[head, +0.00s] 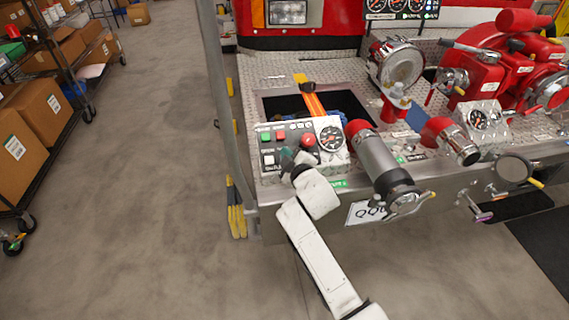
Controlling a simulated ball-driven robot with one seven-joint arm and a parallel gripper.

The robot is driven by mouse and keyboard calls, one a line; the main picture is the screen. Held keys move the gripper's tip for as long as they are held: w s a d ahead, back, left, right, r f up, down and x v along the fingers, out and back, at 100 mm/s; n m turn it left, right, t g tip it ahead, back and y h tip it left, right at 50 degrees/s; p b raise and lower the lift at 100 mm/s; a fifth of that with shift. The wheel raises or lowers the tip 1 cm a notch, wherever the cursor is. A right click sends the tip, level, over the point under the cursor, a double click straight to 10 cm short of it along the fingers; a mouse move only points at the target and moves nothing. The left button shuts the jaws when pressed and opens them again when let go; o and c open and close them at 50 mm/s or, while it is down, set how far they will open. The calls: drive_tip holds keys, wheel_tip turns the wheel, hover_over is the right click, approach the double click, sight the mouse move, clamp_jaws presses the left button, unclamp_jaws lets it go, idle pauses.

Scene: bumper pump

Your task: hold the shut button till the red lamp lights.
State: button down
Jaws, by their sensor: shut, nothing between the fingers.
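The control panel (257,147) is a pale tilted box on the front bumper. At its upper left are a green square (265,136) and a red square (280,135); I cannot tell whether either is lit. A white button (269,159) on a dark patch sits at the lower left, with small lettering too fine to read surely. My gripper (287,156) is shut and empty, over the panel's lower middle, just right of that white button. It hides part of the panel. I cannot tell whether its tips touch the face or a button.
A red round knob (308,141) and a black gauge (331,138) are on the panel's right. A grey cylinder with a red end (378,160) stands close to the right. A grey post (218,110) rises at the left. The floor (160,210) to the left is clear.

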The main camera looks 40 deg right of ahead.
drive_tip(key=shift+w+d+f+b, duration=0.2)
drive_tip(key=shift+w+f+b, duration=0.1)
drive_tip(key=shift+f, duration=0.25)
drive_tip(key=shift+w+d+f+b, duration=0.15)
drive_tip(key=shift+w+f+b, duration=0.15)
drive_tip(key=shift+f, duration=0.25)
drive_tip(key=shift+f, duration=0.1)
idle(1.2)
drive_tip(key=shift+w+d+f+b, duration=0.15)
drive_tip(key=shift+f+b, duration=0.1)
drive_tip(key=shift+b, duration=0.05)
drive_tip(key=shift+w+d+f+b, duration=0.1)
drive_tip(key=shift+w+f+b, duration=0.1)
drive_tip(key=shift+f+b, duration=0.2)
idle(2.1)
drive_tip(key=shift+r, duration=0.1)
idle(1.5)
drive_tip(key=shift+s+a+r+p, duration=0.25)
drive_tip(key=shift+s+r+p, duration=0.15)
drive_tip(key=shift+r+p, duration=0.35)
drive_tip(key=shift+s+a+r+p, duration=0.25)
drive_tip(key=shift+s+r+p, duration=0.1)
drive_tip(key=shift+r+p, duration=0.35)
drive_tip(key=shift+s+a+r+p, duration=0.2)
drive_tip(key=shift+s+r+p, duration=0.15)
drive_tip(key=shift+r+p, duration=0.25)
drive_tip(key=shift+s+a+r+p, duration=0.25)
drive_tip(key=shift+s+r+p, duration=0.1)
drive_tip(key=shift+r+p, duration=0.35)
